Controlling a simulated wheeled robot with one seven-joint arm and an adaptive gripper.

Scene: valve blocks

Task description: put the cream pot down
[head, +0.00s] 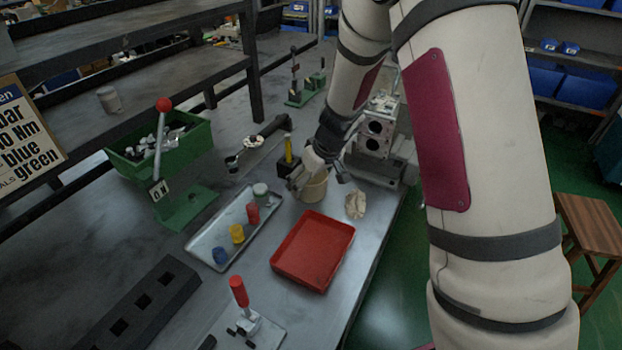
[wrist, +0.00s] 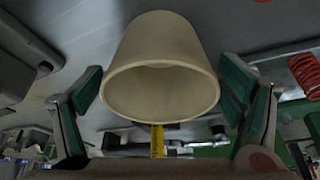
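The cream pot (head: 314,188) is at my gripper (head: 320,170), behind the red tray and partly hidden by the fingers in the head view. In the wrist view the pot (wrist: 160,60) shows large, its rim facing the camera. The green-padded fingers of my gripper (wrist: 161,75) lie along its left and right sides, their tips at its wall.
The red tray (head: 314,252) lies in front of the pot. A crumpled cloth (head: 355,205) is to its right, near the table edge. A metal tray (head: 206,245) with several small coloured pots is left. A black block with a yellow tool (head: 288,161) and a valve block (head: 377,130) stand close behind.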

